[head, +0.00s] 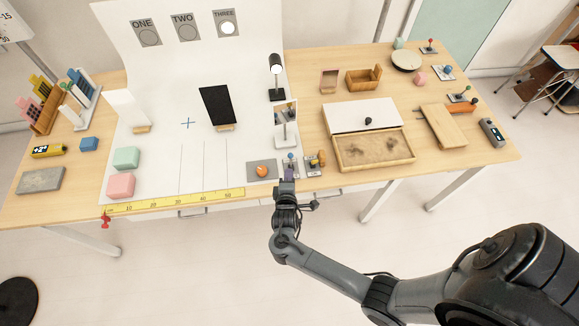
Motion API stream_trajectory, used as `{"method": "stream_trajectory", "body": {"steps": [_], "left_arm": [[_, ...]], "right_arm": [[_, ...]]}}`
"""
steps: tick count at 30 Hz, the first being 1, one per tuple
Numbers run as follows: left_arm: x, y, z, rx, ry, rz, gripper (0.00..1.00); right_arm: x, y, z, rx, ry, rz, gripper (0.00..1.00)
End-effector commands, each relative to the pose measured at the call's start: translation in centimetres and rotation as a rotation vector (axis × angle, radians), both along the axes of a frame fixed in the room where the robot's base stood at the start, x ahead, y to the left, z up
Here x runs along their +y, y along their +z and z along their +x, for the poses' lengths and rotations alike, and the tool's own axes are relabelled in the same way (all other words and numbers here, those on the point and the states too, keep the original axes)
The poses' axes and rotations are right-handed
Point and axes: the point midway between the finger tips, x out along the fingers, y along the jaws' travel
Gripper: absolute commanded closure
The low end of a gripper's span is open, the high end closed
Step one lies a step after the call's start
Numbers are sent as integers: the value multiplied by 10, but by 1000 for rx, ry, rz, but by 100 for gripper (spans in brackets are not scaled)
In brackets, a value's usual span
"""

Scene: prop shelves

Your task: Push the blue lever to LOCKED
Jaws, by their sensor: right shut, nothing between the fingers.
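A small lever with a blue knob (291,156) stands on a small plate near the table's front edge, right of the grey pad. My right gripper (288,177) is shut and empty, just in front of this lever at the table edge. From this angle I cannot tell whether it touches the lever. Another blue-knobbed lever (448,70) stands on a pale plate at the back right. No LOCKED label is readable on either. My left gripper is not in view.
An orange-knobbed piece (322,157) stands close to the right of the gripper. A round orange object lies on a grey pad (252,172) to the left. A mirror-like stand (285,130) is behind. A sand tray (345,160) lies farther right.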

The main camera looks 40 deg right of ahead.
Motion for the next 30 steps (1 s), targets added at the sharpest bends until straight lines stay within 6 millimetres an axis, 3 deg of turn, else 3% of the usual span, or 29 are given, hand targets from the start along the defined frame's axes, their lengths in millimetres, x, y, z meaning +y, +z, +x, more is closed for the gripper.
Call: {"method": "stream_trajectory", "body": {"steps": [10,30], "left_arm": [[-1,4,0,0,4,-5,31],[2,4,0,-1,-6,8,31]], "right_arm": [[28,21,-26,1,0,1,100],[31,20,-33,9,0,0,100]]}}
